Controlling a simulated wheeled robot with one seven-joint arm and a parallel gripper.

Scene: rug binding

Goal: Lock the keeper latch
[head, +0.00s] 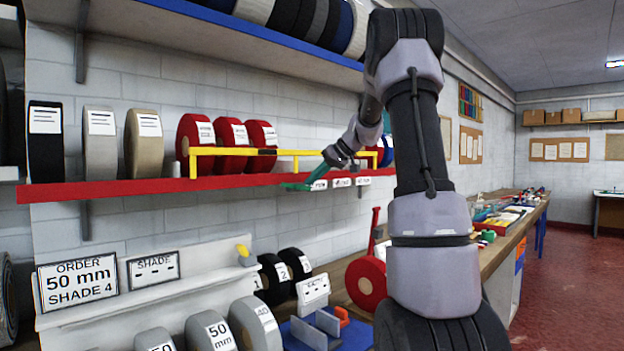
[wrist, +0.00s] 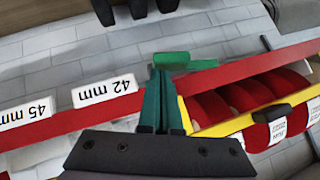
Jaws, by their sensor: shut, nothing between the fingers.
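A yellow keeper bar (head: 225,151) runs in front of the red rolls on the red shelf; it also shows in the wrist view (wrist: 228,127). A small black piece (wrist: 272,112) sits on the bar. A green piece (wrist: 188,62), perhaps the latch handle, lies at my fingertips by the shelf edge. My gripper (wrist: 158,72) has teal fingers that are shut with nothing between them. The fingertips look close to the green piece, but I cannot tell whether they touch it. In the head view my gripper (head: 305,181) is at the shelf's front edge. The latch's position is unclear.
The red shelf (head: 110,189) carries several rolls, with red rolls (head: 231,144) behind the bar. Size labels (wrist: 104,92) line its front edge. A blue shelf (head: 250,32) hangs above. A bench with a red reel (head: 366,281) and a blue holder (head: 305,336) stands below.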

